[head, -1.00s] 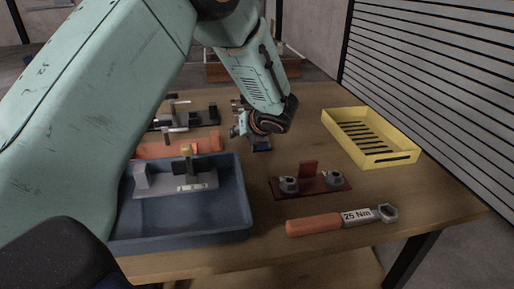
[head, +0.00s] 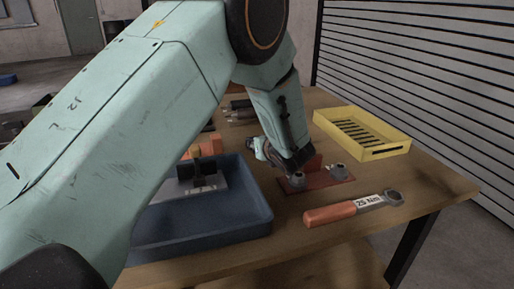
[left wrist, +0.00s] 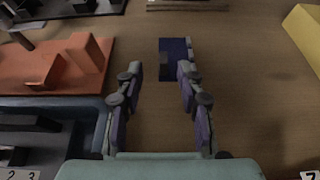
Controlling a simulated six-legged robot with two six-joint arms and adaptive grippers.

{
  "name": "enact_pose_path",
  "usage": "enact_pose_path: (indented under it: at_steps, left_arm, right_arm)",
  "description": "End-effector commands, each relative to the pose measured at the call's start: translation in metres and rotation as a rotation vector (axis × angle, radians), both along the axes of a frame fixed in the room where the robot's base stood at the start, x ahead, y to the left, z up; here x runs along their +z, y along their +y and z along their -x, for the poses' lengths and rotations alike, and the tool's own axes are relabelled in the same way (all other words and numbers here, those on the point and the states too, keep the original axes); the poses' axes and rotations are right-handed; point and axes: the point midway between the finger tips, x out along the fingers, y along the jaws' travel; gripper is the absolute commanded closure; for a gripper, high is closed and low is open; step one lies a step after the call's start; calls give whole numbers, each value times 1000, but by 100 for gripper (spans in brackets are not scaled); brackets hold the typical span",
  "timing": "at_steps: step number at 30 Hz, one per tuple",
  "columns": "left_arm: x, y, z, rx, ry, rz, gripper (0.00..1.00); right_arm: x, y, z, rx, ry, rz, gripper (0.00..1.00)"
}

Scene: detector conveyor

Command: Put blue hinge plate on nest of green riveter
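In the left wrist view a flat dark blue plate (left wrist: 174,50), which looks like the blue hinge plate, lies on the bench just past my left gripper (left wrist: 159,74). That gripper is open and empty. Its right fingertip overlaps the plate's near right edge in the picture; I cannot tell whether they touch. In the head view my left gripper (head: 262,152) hangs low over the bench behind the red fixture, and the arm hides the plate. I cannot make out a green riveter or its nest. My right gripper is not in view.
A blue tray (head: 250,212) holding a grey fixture stands at front left. An orange fixture (left wrist: 45,66) lies beyond it. A red fixture (head: 330,178) with two grey knobs and a torque wrench (head: 345,208) lie at front. A yellow tray (head: 390,152) stands at right.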

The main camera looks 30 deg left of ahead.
Motion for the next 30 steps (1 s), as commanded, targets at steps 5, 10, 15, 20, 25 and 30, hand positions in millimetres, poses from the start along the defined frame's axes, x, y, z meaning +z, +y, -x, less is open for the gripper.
enact_pose_path:
  at_steps: [5,10,15,20,25,30]
  left_arm:
    - [-4,4,-8,0,-8,1,62]
    - [-12,16,-20,0,-7,0,62]
    - [-21,33,-34,1,-7,1,62]
    - [-28,47,-46,-3,-6,0,62]
    - [-28,53,-50,-4,-5,-2,62]
    - [-28,53,-49,-5,-6,-2,62]
  right_arm:
    - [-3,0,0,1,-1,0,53]
    - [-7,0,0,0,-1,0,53]
    - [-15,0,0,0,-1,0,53]
    - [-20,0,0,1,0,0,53]
    - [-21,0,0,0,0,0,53]
    - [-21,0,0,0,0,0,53]
